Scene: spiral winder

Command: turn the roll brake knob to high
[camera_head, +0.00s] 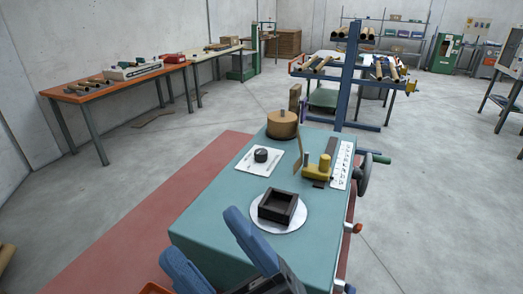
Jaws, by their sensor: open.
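A round black knob (261,155) sits on a white plate (247,164) on the left half of the teal machine top (215,215). It looks like the roll brake knob. Its setting and any marks on the plate are too small to read. My gripper (199,234) is at the bottom of the view, with two blue fingers apart and nothing seen between them. It is over the near edge of the machine top, nearer the camera than the knob and clearly apart from it.
A black square tray (277,208) on a white disc lies between gripper and knob, to the right. A brown cylinder (282,124) stands behind the knob. A yellow block (318,169) and a handwheel (364,173) are at right. An orange bench (112,88) stands far left.

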